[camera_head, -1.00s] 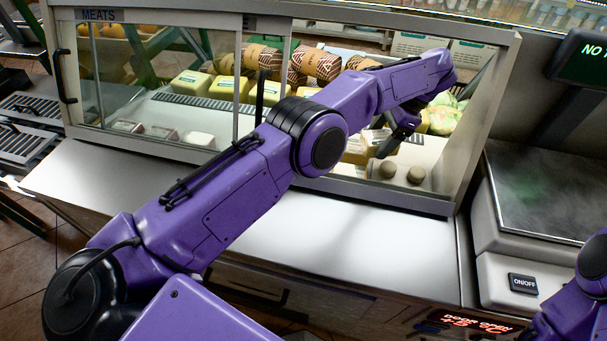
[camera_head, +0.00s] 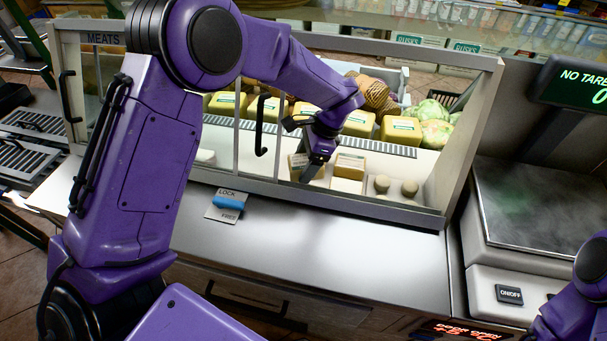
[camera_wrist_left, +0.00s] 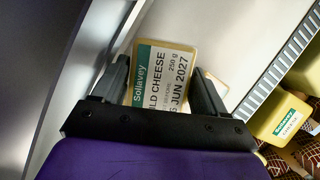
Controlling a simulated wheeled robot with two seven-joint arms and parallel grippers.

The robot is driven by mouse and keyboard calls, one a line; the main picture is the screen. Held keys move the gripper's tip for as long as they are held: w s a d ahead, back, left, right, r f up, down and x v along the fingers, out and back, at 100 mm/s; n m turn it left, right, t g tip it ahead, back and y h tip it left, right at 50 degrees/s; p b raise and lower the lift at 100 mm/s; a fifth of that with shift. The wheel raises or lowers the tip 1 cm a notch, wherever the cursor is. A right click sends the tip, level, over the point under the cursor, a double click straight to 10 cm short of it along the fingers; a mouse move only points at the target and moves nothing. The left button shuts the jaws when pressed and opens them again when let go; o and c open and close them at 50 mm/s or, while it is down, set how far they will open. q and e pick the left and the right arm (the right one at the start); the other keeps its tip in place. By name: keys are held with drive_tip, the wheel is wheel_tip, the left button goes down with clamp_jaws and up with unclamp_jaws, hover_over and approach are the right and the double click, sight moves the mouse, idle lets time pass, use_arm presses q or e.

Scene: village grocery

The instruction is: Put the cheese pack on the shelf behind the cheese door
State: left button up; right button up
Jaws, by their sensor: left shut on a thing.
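The cheese pack (camera_wrist_left: 160,78), yellow with a green and white Sollavey label, sits between the fingers of my left gripper (camera_wrist_left: 163,90) in the left wrist view. In the head view my left gripper (camera_head: 310,168) is inside the display case, low over its white shelf (camera_head: 418,163), shut on the pack (camera_head: 296,162), which is partly hidden. I cannot tell whether the pack touches the shelf. A dark upright handle (camera_head: 262,126) stands on the glass front left of the gripper; the front is open where my arm reaches in. My right gripper is out of view.
Other cheese packs (camera_head: 349,166) and two small round cheeses (camera_head: 396,186) sit right of the gripper. Yellow blocks (camera_head: 401,130) line the raised back. A blue lock slider (camera_head: 229,202) is on the counter (camera_head: 330,245). A scale (camera_head: 530,205) stands right.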

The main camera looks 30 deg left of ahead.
use_arm(q)
wheel_tip(320, 180, down, 7)
drive_tip(key=shift+r+p, duration=0.15)
drive_tip(key=shift+p, duration=0.45)
drive_tip(key=shift+f, duration=0.35)
drive_tip(key=o, duration=0.9)
drive_tip(key=shift+o, duration=0.2)
drive_tip(key=shift+r, duration=0.3)
drive_tip(key=b+v, duration=0.2)
drive_tip(key=v, duration=0.9)
drive_tip(key=shift+d+r+b, duration=0.15)
drive_tip(key=shift+r+b, duration=0.2)
drive_tip(key=shift+b, duration=0.05)
